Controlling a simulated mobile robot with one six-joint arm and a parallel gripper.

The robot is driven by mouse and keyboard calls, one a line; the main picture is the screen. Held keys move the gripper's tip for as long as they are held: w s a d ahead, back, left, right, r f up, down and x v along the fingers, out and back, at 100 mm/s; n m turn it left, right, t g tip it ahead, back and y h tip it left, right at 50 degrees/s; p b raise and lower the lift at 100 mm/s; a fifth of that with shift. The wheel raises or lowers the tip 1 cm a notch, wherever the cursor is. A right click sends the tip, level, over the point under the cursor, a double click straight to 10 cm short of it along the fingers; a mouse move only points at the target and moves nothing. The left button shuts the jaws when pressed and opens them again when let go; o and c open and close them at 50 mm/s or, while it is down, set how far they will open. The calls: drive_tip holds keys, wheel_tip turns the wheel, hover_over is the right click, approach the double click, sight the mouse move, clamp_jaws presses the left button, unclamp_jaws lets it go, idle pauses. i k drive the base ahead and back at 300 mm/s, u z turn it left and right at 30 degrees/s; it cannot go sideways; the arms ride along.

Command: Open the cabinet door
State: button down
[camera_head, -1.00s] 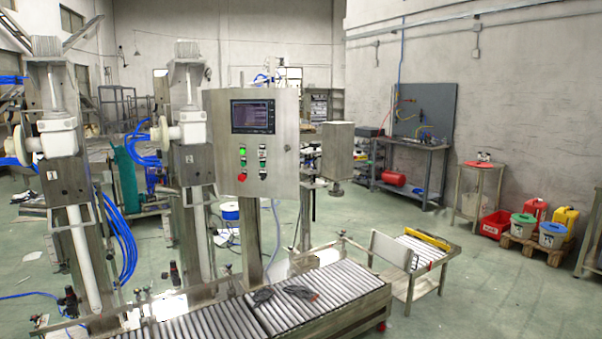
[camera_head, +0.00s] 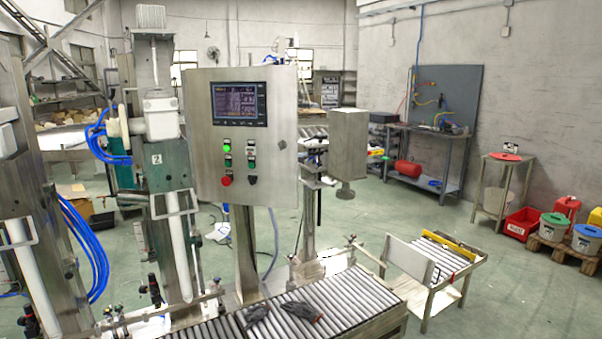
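A grey steel control cabinet (camera_head: 203,134) stands on a post in the middle left of the head view. Its front carries a dark display screen (camera_head: 239,104) and several buttons, among them a lit green one (camera_head: 227,146) and a red one (camera_head: 226,180). The front looks flush with the box, so the door appears closed. A small dark round spot (camera_head: 283,144) sits near the right edge of the front; I cannot tell whether it is a latch. My gripper is not in view.
A roller conveyor (camera_head: 345,299) with dark gloves (camera_head: 302,311) on it runs below the cabinet. Filling columns (camera_head: 160,160) with blue hoses stand to the left. A smaller roller table (camera_head: 436,262) stands to the right. Green floor is open at the far right front.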

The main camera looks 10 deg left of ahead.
sight(275, 171)
drive_tip(key=i, duration=0.6)
drive_tip(key=u, duration=4.5)
drive_tip(key=i, duration=0.1)
drive_tip(key=z, duration=2.45)
drive_tip(key=i, duration=0.55)
drive_tip(key=u, duration=0.1)
